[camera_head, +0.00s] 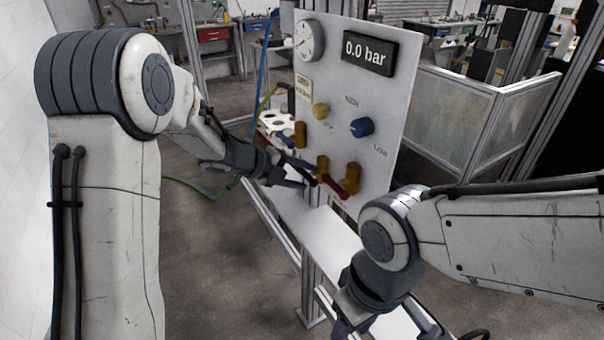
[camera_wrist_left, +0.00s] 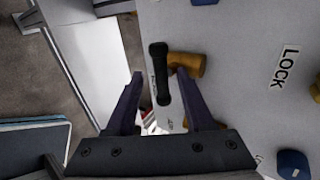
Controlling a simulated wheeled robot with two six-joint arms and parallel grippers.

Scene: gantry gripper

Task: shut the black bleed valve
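The black bleed valve's lever (camera_wrist_left: 160,73) shows in the left wrist view beside its brass body (camera_wrist_left: 187,64). It runs nearly up and down in that picture. My left gripper (camera_wrist_left: 160,73) is open, with one finger on each side of the lever's lower part; neither finger visibly touches it. In the head view my left gripper (camera_head: 311,176) is at the panel's lower edge, by the brass valve fittings (camera_head: 322,167); the black lever is hard to pick out there. My right gripper (camera_head: 350,325) is low at the picture's bottom, its fingertips cut off.
The panel (camera_head: 385,120) carries a gauge (camera_head: 309,41), a 0.0 bar display (camera_head: 368,52), a yellow knob (camera_head: 320,111) and a blue knob (camera_head: 361,127). A red valve handle (camera_head: 332,185) sits close to my left fingertips. A white shelf (camera_head: 325,238) lies below.

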